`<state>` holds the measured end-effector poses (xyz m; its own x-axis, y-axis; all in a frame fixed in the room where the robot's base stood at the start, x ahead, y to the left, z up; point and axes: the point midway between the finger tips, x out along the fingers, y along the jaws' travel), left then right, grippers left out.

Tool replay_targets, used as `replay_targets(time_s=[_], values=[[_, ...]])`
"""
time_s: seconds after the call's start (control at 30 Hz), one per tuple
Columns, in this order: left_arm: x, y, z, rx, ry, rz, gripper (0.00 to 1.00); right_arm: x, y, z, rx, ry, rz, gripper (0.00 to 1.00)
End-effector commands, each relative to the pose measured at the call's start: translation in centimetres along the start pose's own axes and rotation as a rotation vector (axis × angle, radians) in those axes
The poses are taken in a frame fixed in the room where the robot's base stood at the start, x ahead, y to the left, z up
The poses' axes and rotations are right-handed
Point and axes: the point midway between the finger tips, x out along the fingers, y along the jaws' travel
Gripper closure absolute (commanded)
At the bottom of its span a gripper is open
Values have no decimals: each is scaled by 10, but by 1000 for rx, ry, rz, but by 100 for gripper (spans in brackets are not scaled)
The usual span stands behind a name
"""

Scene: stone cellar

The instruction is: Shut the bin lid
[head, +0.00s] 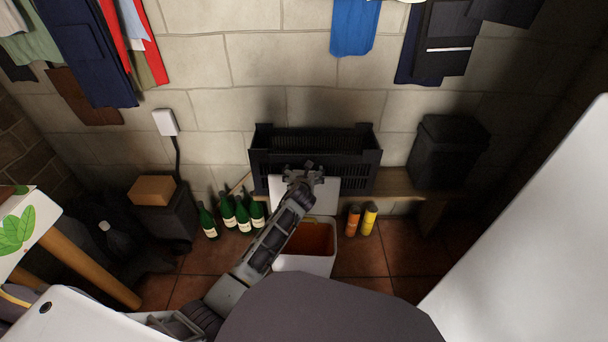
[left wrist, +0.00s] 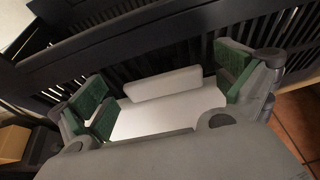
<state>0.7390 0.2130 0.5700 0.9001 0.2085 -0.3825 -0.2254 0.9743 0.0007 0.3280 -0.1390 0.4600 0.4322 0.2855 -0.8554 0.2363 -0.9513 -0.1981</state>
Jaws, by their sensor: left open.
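The white bin (head: 306,262) stands on the tiled floor with its top open and an orange-brown inside showing. Its white lid (head: 326,190) stands raised at the back of the bin, in front of the black crate. My left gripper (head: 304,172) is at the lid's upper edge in the head view and partly covers it. In the left wrist view the open fingers of my left gripper (left wrist: 165,100) have green pads, and the white lid (left wrist: 160,115) lies between and beyond them. I cannot tell whether they touch it. My right gripper is not in view.
A black slatted crate (head: 350,150) sits on a wooden bench (head: 398,184) behind the lid. Several green bottles (head: 228,212) stand left of the bin. Two orange and yellow cans (head: 369,219) stand to its right. A dark container (head: 446,150) is at the bench's right end.

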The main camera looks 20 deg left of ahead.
Motion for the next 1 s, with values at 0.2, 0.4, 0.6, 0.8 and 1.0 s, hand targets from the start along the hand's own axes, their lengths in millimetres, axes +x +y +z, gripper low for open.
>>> replay_targets(time_s=[0.2, 0.4, 0.6, 0.8, 1.0], values=[[1, 0, 0, 0, 1, 0, 0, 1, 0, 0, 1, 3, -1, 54], [1, 0, 0, 0, 1, 0, 10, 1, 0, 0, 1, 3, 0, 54], [1, 0, 0, 0, 1, 0, 36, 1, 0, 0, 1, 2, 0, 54], [1, 0, 0, -1, 1, 0, 62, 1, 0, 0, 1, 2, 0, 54], [1, 0, 0, 0, -2, 0, 63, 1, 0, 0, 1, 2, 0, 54]])
